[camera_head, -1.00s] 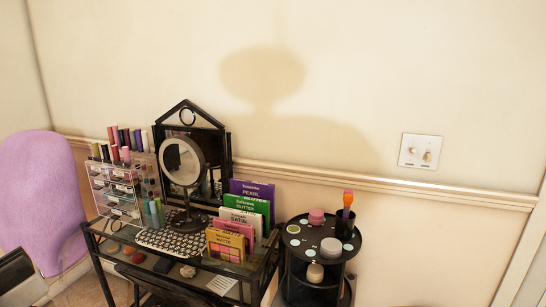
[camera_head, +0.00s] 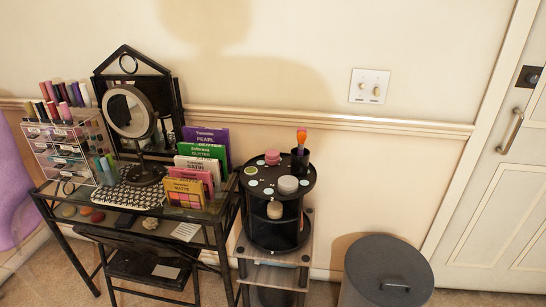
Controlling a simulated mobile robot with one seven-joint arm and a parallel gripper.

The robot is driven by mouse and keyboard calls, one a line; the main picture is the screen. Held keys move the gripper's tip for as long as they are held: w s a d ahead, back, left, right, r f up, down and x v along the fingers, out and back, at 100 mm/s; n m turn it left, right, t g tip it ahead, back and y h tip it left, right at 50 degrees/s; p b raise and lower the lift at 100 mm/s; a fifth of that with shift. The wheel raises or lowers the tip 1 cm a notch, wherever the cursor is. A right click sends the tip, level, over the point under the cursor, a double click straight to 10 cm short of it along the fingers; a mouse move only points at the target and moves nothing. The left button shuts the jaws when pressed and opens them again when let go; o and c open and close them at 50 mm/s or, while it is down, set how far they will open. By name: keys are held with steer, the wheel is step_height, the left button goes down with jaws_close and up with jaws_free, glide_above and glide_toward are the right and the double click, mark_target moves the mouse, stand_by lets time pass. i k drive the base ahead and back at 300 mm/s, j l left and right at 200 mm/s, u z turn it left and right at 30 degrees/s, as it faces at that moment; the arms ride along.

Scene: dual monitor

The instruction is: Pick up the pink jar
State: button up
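The pink jar (camera_head: 272,157) stands upright on the top tier of a round black organizer (camera_head: 266,187), near its back edge. A black cup (camera_head: 299,161) with an orange-tipped brush is just to its right. A grey-white round container (camera_head: 288,185) sits in front and to the right of the jar. Small pale discs and a green one lie on the same tier. My gripper is not in view.
The organizer stands on a small shelf unit (camera_head: 270,262). Left of it is a glass-topped vanity table (camera_head: 76,196) with a round mirror (camera_head: 129,111), palettes and a drawer box. A grey lidded bin (camera_head: 388,268) stands right, before a white door (camera_head: 510,190).

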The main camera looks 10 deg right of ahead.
mark_target(272, 158)
steer(key=i+l+z, duration=0.2)
steer(key=z, duration=0.15)
steer(key=i+z, duration=0.75)
steer(key=i+l, duration=0.05)
